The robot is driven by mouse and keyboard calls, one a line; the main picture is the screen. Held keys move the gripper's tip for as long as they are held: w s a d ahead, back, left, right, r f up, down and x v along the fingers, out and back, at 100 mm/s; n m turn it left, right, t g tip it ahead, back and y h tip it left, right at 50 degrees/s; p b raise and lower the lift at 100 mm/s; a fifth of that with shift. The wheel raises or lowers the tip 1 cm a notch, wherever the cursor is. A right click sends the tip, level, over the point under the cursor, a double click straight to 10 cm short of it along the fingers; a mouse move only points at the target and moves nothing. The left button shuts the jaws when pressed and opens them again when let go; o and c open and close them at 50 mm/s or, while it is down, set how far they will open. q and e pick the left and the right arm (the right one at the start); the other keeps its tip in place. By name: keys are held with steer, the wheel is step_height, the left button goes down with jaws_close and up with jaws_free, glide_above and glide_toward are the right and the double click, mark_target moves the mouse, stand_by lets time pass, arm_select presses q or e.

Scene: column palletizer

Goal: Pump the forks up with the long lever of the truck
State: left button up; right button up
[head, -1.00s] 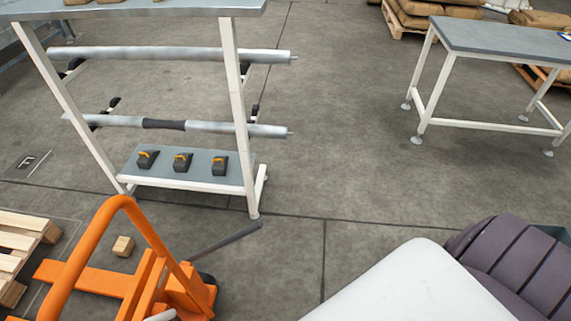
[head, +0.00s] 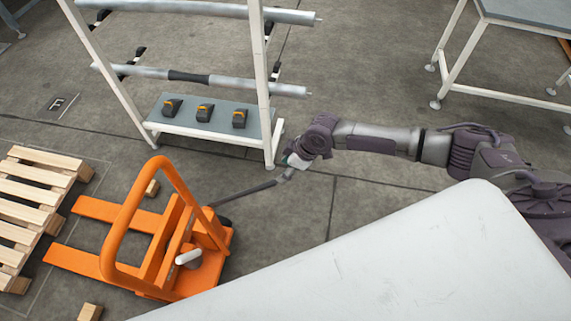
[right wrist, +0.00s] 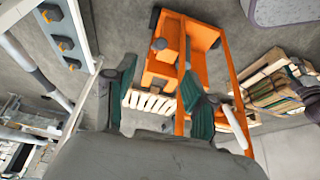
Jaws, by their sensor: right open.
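The orange pallet truck (head: 165,240) stands on the floor at the lower left of the head view, its forks (head: 97,210) pointing left and low. Its long dark lever (head: 245,192) slopes up to the right from the truck's base. My right gripper (head: 293,163) is at the lever's free end. I cannot tell whether it touches it. In the right wrist view its two green fingers (right wrist: 158,98) are apart, with the orange truck (right wrist: 200,45) beyond them. A dark rounded shape between them may be the lever's end. My left gripper is out of view.
A white rack (head: 268,100) with rollers and several small black devices stands behind the lever, near my right gripper. A wooden pallet (head: 35,190) lies left of the forks. Small wooden blocks (head: 152,187) lie by the truck. A table (head: 480,60) stands at the back right.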

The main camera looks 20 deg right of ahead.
mark_target(268, 185)
steer(key=b+x, duration=1)
steer(key=x, duration=0.2)
steer(key=shift+d+f, duration=0.1)
steer(key=shift+b+x, duration=0.75)
steer(key=shift+x, duration=0.15)
steer(key=shift+c, duration=0.3)
